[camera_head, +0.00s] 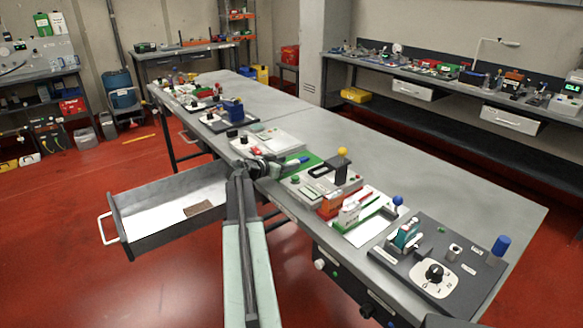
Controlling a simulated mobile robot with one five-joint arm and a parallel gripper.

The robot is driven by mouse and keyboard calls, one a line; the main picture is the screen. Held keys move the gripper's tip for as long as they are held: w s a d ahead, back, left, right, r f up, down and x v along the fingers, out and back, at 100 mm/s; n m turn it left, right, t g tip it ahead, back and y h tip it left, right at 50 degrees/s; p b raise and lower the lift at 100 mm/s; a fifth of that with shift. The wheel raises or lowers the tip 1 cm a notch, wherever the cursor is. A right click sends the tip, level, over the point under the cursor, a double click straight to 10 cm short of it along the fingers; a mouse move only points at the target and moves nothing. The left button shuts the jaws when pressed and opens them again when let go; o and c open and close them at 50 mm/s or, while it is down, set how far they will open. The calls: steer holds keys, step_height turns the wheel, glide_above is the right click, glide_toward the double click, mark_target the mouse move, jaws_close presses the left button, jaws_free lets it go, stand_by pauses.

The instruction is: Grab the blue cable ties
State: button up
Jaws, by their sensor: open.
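A small blue item (297,161) lies near the table's front edge. It may be the blue cable ties, but it is too small to tell. My gripper (279,166) is open over the front edge of the table, close to the left of the blue item. I cannot tell whether they touch. My arm comes up from the bottom of the view and partly hides the table edge and the end of the drawer.
The grey table (430,200) carries several devices along its front edge, including a board with a dial (434,273) and a panel with a yellow-knobbed lever (342,153). An open drawer (165,225) juts out left of my arm.

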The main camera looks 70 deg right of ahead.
steer(key=shift+s+d+f, duration=0.25)
steer(key=shift+d, duration=0.3)
jaws_close()
